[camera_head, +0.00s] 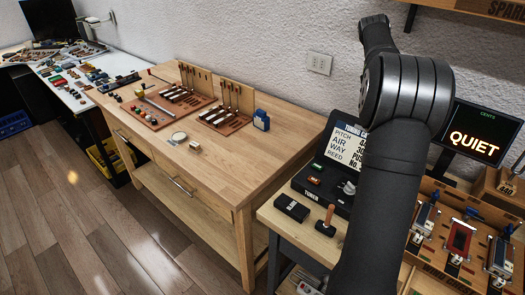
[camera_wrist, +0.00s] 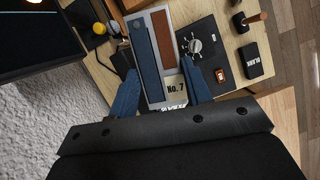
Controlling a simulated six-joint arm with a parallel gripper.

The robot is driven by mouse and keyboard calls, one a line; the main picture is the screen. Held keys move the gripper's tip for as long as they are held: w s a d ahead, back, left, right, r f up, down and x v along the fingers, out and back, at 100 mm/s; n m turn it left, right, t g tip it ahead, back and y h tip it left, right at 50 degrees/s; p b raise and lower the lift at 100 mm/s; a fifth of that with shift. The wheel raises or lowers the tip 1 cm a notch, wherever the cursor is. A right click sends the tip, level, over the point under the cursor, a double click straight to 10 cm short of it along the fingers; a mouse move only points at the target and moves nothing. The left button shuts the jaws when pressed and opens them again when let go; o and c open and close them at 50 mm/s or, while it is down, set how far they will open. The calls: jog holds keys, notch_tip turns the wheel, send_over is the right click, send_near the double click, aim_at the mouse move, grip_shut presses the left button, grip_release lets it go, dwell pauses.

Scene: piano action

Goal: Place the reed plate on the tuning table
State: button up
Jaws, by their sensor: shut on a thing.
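The reed plate (camera_wrist: 157,50) is a silver plate with a blue strip, a brown strip and a "No. 7" label. In the wrist view it lies between the two blue fingers of my gripper (camera_wrist: 160,92), which is shut on it. The plate is above or over the tuning table (camera_wrist: 105,75), beside the black tuner (camera_wrist: 212,45) with its knob and red switch. I cannot tell whether it touches anything below. In the head view the tuning table (camera_head: 272,213) carries the tuner (camera_head: 325,185); my arm hides the gripper and the plate.
A black block (camera_head: 291,208) and a wooden-handled tool (camera_head: 326,222) stand in front of the tuner. A screen (camera_head: 474,133) reading "QUIET" stands behind. A wooden tray (camera_head: 440,275) at right holds several similar plates. A wooden workbench (camera_head: 235,165) with tools stands left.

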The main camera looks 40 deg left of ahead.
jog(key=s+a+r+n+t+y, duration=0.1)
jog(key=s+a+n+t+y, duration=0.15)
jog(key=a+n, duration=0.9)
jog(key=s+a+n+t+y, duration=0.3)
jog(key=a+n, duration=0.5)
jog(key=a, duration=0.7)
notch_tip(320, 180, down, 16)
jog(key=s+h, duration=0.1)
jog(key=shift+s, duration=0.1)
jog(key=s+a+f, duration=0.1)
jog(key=a+f, duration=0.1)
jog(key=a, duration=0.1)
jog(key=s+a+f, duration=0.1)
jog(key=a+f, duration=0.2)
jog(key=a, duration=0.1)
jog(key=s+a+f, duration=0.2)
jog(key=a, duration=0.2)
jog(key=shift+a+f, duration=0.15)
jog(key=shift+f, duration=0.05)
jog(key=shift+w+d+f, duration=0.1)
jog(key=shift+f, duration=0.5)
jog(key=shift+w+d+f, duration=0.1)
jog(key=shift+f, duration=0.9)
